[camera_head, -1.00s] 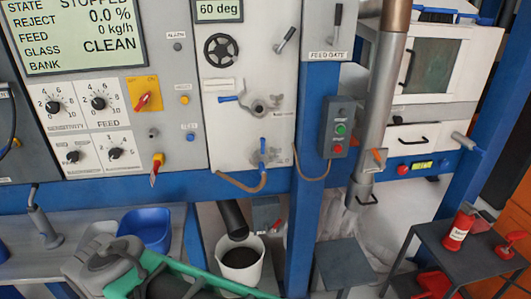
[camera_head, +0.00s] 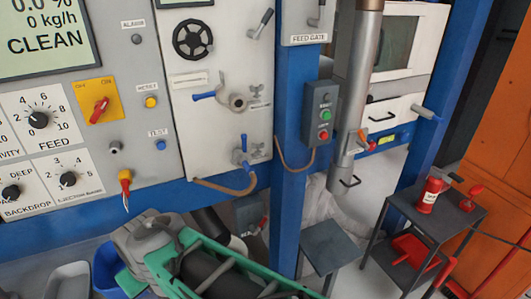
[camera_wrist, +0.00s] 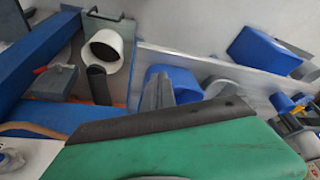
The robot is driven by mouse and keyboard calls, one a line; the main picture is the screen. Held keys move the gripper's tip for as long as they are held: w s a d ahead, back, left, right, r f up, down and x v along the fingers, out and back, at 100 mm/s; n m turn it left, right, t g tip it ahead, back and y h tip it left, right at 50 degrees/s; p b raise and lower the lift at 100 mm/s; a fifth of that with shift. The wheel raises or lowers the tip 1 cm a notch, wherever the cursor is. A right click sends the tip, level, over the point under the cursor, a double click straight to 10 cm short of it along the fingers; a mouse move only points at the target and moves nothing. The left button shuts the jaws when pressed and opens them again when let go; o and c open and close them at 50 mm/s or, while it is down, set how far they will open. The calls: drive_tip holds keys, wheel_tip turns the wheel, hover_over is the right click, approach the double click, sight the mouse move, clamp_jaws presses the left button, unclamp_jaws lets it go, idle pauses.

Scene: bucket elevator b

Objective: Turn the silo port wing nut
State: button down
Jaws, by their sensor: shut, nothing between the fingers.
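Two small metal wing nuts show on the white panel in the head view. The upper wing nut (camera_head: 257,89) is beside a pipe fitting with a blue lever (camera_head: 204,96). The lower wing nut (camera_head: 258,150) is beside a valve with a blue handle (camera_head: 244,143). Their labels are too small to read, so I cannot tell which is the silo port's. My gripper (camera_wrist: 157,90) shows as narrow grey fingers in the wrist view, shut and empty, away from the panel. My green and grey arm crosses the bottom of the head view, below the wing nuts; the gripper is not discernible there.
A control box (camera_head: 319,125) on a blue post (camera_head: 288,185) stands right of the panel. A metal pipe (camera_head: 356,90) runs beside it. The wrist view shows a white bucket (camera_wrist: 126,50) and a blue bin (camera_wrist: 262,57).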

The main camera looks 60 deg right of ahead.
drive_tip(key=shift+m+t+h, duration=0.5)
drive_tip(key=shift+m+t, duration=0.3)
drive_tip(key=w+d+f+b, duration=0.1)
drive_tip(key=f, duration=0.1)
drive_tip(key=d+f+b, duration=0.1)
drive_tip(key=d+f, duration=0.1)
drive_tip(key=w+d+f+b, duration=0.1)
drive_tip(key=d+f, duration=0.1)
drive_tip(key=shift+w+d+f, duration=0.2)
drive_tip(key=shift+w+f, duration=0.1)
drive_tip(key=w+d+m+t+h, duration=0.1)
drive_tip(key=w+d+m+t, duration=0.1)
drive_tip(key=d, duration=0.4)
drive_tip(key=m+t+h, duration=0.3)
drive_tip(key=m+h, duration=0.3)
drive_tip(key=h, duration=0.6)
approach(254, 146)
drive_tip(key=x, duration=0.7)
drive_tip(key=shift+s, duration=0.1)
